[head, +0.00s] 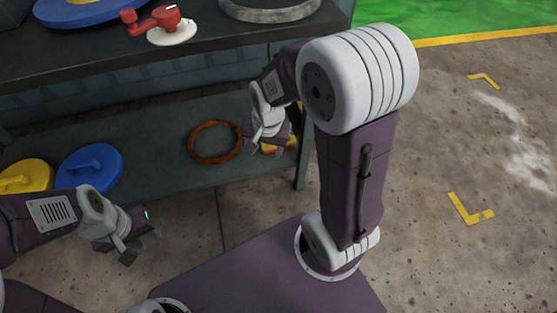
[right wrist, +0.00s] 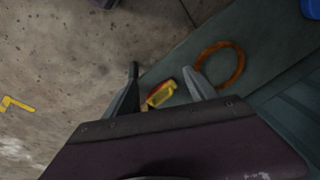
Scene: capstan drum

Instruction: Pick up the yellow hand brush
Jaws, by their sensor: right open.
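The yellow hand brush (right wrist: 160,95), with some red on it, lies near the end of the lower shelf. In the right wrist view it shows between the two fingers of my right gripper (right wrist: 161,70), which is open and holds nothing. In the head view the right gripper (head: 272,148) is over that shelf end and partly covers the brush (head: 291,143). I cannot tell the exact height of the fingers over it. My left gripper (head: 140,246) is off to the left, in front of the shelf, with its fingers apart and empty.
An orange-brown ring (head: 215,142) lies on the lower shelf (head: 165,167) left of the brush. A blue disc (head: 89,170) and a yellow disc (head: 27,176) are further left. The upper bench (head: 105,58) overhangs the shelf. The floor (head: 440,130) on the right is clear.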

